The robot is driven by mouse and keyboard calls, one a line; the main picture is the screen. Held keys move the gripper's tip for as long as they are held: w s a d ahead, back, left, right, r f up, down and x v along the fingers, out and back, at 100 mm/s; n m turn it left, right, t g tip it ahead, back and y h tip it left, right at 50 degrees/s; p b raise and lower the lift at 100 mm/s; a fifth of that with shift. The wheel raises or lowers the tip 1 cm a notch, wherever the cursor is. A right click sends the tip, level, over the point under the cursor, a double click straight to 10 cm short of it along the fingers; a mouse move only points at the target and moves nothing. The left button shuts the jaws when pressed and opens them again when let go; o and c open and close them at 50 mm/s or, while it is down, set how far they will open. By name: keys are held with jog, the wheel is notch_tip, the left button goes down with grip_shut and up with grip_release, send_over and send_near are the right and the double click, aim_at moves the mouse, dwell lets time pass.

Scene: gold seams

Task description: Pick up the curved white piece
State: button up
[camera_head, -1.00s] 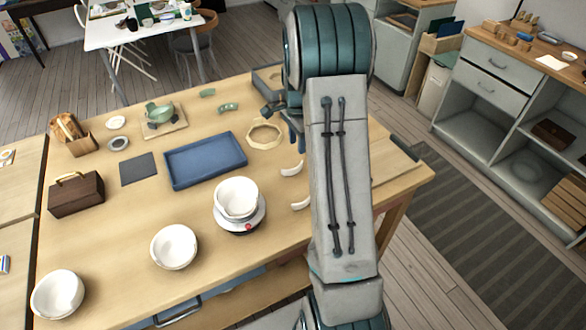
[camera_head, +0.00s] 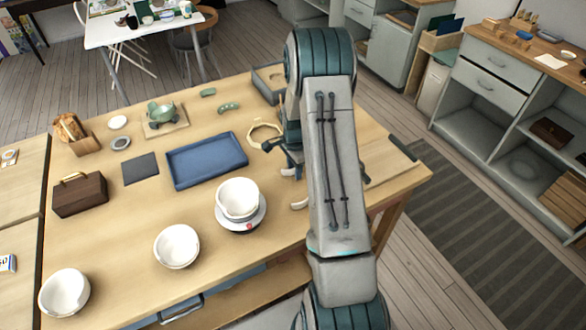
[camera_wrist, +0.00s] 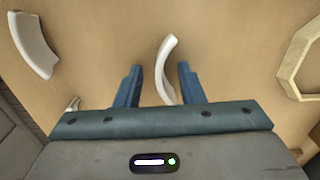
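Two curved white pieces lie on the wooden table. In the wrist view one curved white piece (camera_wrist: 168,68) lies between the two blue fingers of my gripper (camera_wrist: 159,80), with a gap on each side. My gripper is open. The other curved white piece (camera_wrist: 34,44) lies at the upper left of the wrist view. In the head view my arm hides most of my gripper, which shows partly (camera_head: 290,160). One white piece (camera_head: 299,203) shows beside my arm, and the other (camera_head: 288,172) is mostly covered by my gripper.
A pale octagonal ring (camera_head: 265,136) lies close to my gripper, also at the right of the wrist view (camera_wrist: 290,82). A blue tray (camera_head: 207,182), a stand with stacked white bowls (camera_head: 240,222) and a brown box (camera_head: 80,196) are to the left. Part of another pale thing (camera_wrist: 73,104) shows left of the fingers.

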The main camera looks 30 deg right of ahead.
grip_shut()
jog(key=shift+r, duration=0.1)
